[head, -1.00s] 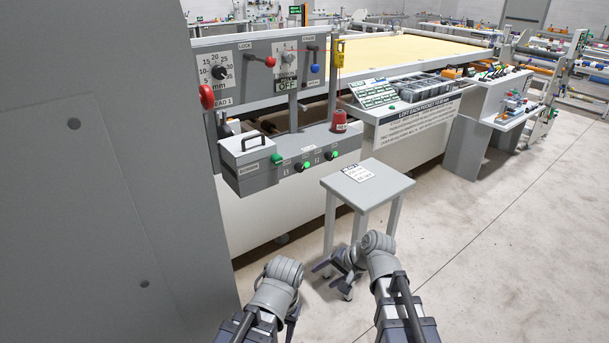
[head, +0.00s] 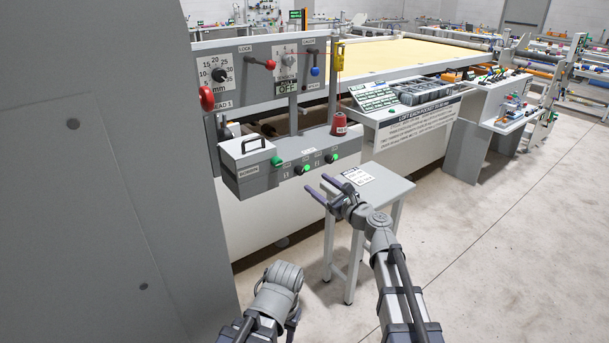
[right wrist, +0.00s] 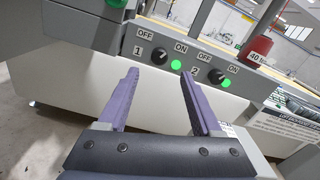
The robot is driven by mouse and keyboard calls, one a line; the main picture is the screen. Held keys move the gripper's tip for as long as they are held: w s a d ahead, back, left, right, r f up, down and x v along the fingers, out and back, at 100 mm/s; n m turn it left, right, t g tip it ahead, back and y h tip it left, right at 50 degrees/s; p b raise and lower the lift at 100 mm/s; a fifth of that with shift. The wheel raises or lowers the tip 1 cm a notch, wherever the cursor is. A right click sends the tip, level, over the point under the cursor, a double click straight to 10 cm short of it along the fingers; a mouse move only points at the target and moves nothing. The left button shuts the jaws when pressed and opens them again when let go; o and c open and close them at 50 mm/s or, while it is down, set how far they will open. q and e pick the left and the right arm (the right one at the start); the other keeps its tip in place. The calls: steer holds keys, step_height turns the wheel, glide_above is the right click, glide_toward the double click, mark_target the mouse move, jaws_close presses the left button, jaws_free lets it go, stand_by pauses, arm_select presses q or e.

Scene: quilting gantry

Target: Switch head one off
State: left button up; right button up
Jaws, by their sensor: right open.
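The head one switch is a black rotary knob marked 1 (right wrist: 159,56) in the right wrist view, between OFF and ON labels; a lit green lamp (right wrist: 176,65) is beside its ON side. It also shows on the grey control box in the head view (head: 299,171). A like knob marked 2 (right wrist: 216,76) sits to its right, its lamp also lit green. My right gripper (head: 320,187) is open and empty, in front of and below the box, apart from the knobs; its purple fingers (right wrist: 158,76) point toward knob 1. My left arm's gripper fingers are hidden.
A grey bobbin box (head: 247,170) with a handle and a green button (head: 277,161) is left of the knobs. A red spool (head: 339,125) stands on the box's right end. A small grey table (head: 392,187) with a label is beside my right arm. Open floor lies right.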

mark_target(302, 172)
steer(key=x, duration=0.7)
steer(key=shift+w+a, duration=0.25)
steer(key=shift+c, duration=0.2)
jaws_close()
